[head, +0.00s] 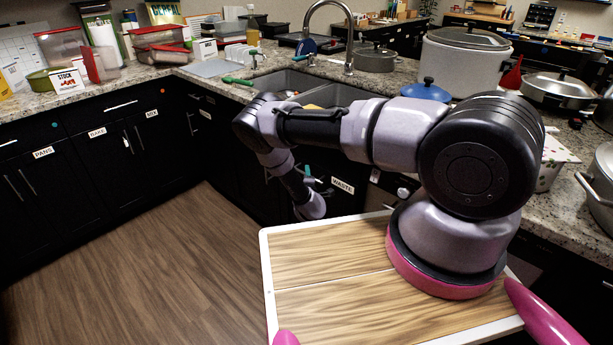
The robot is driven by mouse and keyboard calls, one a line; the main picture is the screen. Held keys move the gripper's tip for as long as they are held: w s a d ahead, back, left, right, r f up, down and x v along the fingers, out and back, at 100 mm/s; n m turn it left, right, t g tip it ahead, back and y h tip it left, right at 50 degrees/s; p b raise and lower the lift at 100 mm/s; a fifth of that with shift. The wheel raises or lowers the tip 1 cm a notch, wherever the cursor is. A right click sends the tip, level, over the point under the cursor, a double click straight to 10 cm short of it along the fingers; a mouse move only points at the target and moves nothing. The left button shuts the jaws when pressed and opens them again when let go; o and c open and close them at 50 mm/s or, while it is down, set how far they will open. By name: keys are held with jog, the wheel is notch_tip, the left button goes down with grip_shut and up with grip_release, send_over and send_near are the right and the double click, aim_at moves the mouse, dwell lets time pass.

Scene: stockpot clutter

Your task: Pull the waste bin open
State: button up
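The waste bin front (345,200) is a black cabinet panel below the counter, marked by a white WASTE label (342,186). It appears flush with the cabinets beside it. My arm reaches left over the wooden-topped base and bends down, so its wrist (312,207) is just left of the label, in front of the cabinets. My gripper's fingers cannot be made out, so I cannot tell whether they touch the bin front or its handle. Part of the front is hidden behind my arm and base.
The double sink (285,82) and faucet (335,30) are above the cabinets. A blue-lidded pot (426,90) and a large stockpot (462,65) stand on the right counter. Black cabinets marked PANS, BAKE and MIX (95,150) line the left. The wooden floor (165,255) is clear.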

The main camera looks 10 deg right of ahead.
grip_shut()
dwell(1.3)
